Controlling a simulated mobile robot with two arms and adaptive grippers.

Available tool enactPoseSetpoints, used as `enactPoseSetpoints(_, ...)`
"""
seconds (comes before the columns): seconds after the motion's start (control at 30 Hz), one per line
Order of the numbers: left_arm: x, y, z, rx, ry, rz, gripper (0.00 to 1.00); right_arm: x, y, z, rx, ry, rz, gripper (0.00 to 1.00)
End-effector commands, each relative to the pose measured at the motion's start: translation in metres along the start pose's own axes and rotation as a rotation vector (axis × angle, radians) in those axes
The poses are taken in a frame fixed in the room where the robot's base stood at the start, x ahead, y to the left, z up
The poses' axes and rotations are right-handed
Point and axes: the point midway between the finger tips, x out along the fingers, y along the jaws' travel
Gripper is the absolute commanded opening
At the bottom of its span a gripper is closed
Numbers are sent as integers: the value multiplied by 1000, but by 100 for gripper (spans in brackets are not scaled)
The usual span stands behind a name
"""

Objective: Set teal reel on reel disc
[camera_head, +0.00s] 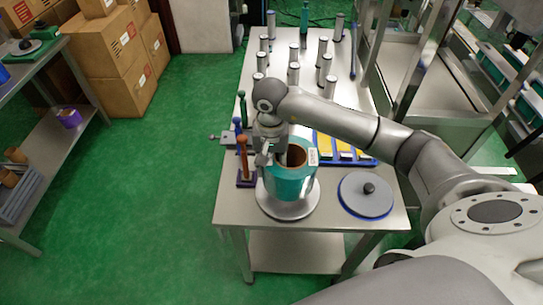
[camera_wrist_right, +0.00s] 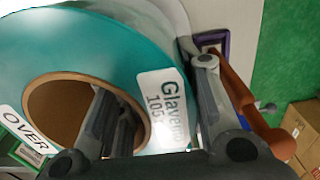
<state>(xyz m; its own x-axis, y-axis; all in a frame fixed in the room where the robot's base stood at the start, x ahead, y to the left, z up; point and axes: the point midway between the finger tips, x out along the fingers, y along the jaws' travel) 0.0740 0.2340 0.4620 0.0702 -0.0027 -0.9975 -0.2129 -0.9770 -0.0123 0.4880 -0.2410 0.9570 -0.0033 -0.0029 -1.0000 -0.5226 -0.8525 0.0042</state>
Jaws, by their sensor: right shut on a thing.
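The teal reel (camera_head: 296,184) has a brown cardboard core and a white label. It is upright over a round silver disc (camera_head: 277,211) at the front of the table, and the disc's rim shows around its base. I cannot tell whether the reel touches the disc. My right gripper (camera_head: 277,157) is shut on the reel's wall from above. In the right wrist view the teal reel (camera_wrist_right: 95,38) fills the left, with one finger in the core and the other outside the wall. My left gripper is not in view.
A grey blue-rimmed disc with a black knob (camera_head: 366,195) lies right of the reel. An orange-handled tool (camera_head: 243,158) stands close left. A blue tray with yellow items (camera_head: 340,148) lies behind. Several silver-and-black cylinders (camera_head: 293,73) stand farther back. The table's front right corner is clear.

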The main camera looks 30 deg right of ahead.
Motion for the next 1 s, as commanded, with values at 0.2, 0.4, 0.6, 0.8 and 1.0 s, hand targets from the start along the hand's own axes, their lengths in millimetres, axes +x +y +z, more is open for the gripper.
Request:
enactPoseSetpoints(0.2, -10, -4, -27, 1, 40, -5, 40, 19, 0, 0, 2, 0, 0, 0)
enactPoseSetpoints(0.4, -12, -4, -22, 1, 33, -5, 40, 33, -1, -1, 1, 4, -3, 0)
enactPoseSetpoints(0.6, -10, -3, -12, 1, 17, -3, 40, 33, 0, -1, 0, 5, -2, 0)
enactPoseSetpoints(0.8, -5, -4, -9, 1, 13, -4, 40, 38, 0, -2, 0, 5, -2, 0)
enactPoseSetpoints(1.0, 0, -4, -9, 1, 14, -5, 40, 42, 0, -1, 0, 5, -2, 0)
